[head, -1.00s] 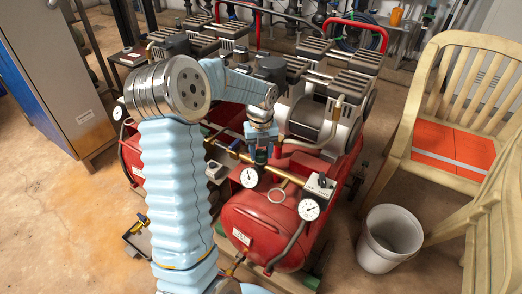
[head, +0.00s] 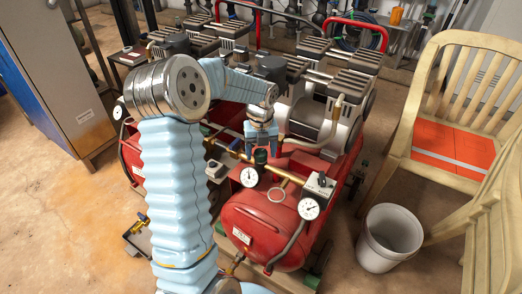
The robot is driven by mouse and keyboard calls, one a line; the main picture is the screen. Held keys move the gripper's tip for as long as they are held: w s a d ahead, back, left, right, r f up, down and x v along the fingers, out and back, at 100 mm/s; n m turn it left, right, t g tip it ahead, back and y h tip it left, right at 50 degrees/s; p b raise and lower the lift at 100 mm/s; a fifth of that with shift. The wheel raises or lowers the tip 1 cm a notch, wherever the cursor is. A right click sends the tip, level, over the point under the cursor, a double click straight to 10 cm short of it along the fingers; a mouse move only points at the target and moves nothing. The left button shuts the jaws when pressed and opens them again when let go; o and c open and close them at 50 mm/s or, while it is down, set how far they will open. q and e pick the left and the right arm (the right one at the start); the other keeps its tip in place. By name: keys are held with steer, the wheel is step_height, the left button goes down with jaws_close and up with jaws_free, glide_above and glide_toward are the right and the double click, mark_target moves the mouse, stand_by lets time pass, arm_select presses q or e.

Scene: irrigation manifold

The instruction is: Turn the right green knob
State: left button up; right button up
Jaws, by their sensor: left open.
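The dark green knob (head: 260,156) sits on the brass pipe line, just above the left of two white gauges on the front red tank. My left gripper (head: 262,141) points down and is open directly above this knob. The knob shows below the fingertips, and I cannot tell whether they touch it. My left arm comes up from the bottom and bends over to the right, hiding part of the left side of the manifold. My right gripper is not in view.
The red tank (head: 268,225) lies below. A grey bucket (head: 390,238) and a wooden chair (head: 455,110) stand at the right.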

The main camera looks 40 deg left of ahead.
mark_target(261, 152)
arm_select(q)
step_height(261, 152, up, 8)
steer(key=shift+f, duration=0.2)
stand_by(0.7)
